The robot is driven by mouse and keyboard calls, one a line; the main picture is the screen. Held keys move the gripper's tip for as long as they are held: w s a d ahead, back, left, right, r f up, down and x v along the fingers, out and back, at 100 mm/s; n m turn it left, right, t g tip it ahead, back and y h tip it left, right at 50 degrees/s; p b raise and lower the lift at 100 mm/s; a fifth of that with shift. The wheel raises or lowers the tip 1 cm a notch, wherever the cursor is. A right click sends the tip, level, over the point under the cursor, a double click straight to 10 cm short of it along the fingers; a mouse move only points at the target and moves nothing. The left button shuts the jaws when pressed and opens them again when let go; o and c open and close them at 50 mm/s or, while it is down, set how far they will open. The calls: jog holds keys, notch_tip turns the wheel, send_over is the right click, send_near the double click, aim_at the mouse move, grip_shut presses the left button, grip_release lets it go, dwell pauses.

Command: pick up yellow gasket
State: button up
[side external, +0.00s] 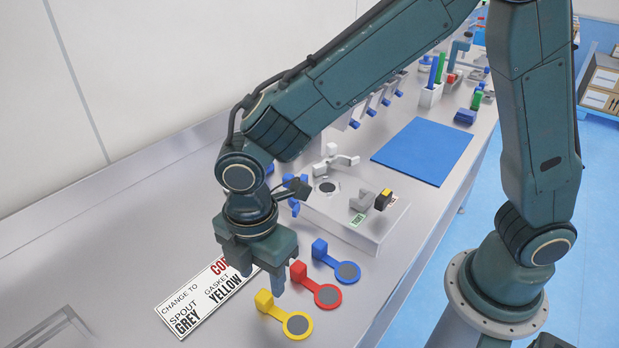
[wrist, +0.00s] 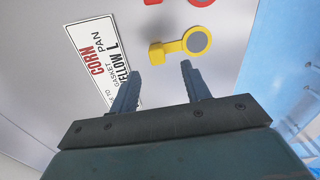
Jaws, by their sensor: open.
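The yellow gasket (side external: 281,314) lies flat on the metal table at the near end of a row of three gaskets. It has a ring with a grey disc and a small block-shaped tab on its left. In the wrist view the yellow gasket (wrist: 172,46) lies beyond the fingertips, with its tab roughly ahead of the gap. My gripper (wrist: 157,70) is open and empty. It points down above the table, behind the yellow gasket's tab in the side view, and does not touch it.
The red gasket (side external: 328,296) and the blue gasket (side external: 347,271) lie close behind the yellow one. A printed sign (side external: 205,297) lies flat to the left, partly under my gripper. A metal fixture block (side external: 385,228) and a blue mat (side external: 425,150) are farther back.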

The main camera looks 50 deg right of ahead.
aim_at(263, 296)
jog(key=shift+f, duration=0.35)
jog(key=shift+w+f, duration=0.2)
jog(key=shift+f, duration=2.3)
jog(key=shift+c, duration=0.2)
grip_shut()
